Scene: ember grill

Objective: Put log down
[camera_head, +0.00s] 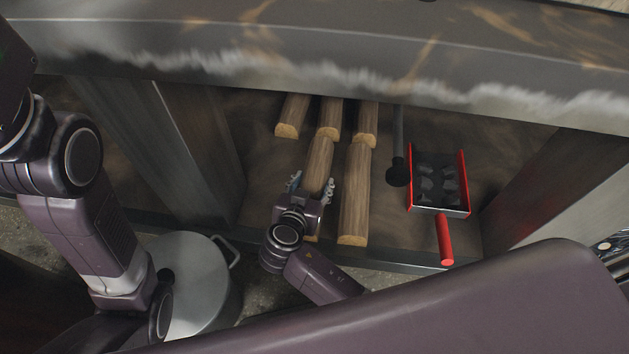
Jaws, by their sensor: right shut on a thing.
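Several split wooden logs lie on the shelf under the grill. My right gripper (312,184) is shut around a log (319,158), its fingers on either side of it. This log lies lengthwise beside another front log (354,195), just to its right. The gripper hides the middle of the held log, and I cannot tell whether the log touches the shelf. My left arm (75,230) shows at the left, but its gripper is not in view.
Three more logs (327,118) lie behind. A black-headed tool (397,172) and a red shovel (440,178) holding dark coals lie to the right. Metal posts (205,150) bound the shelf. A lidded pot (195,275) stands below at the left. The grill's edge (330,65) overhangs.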

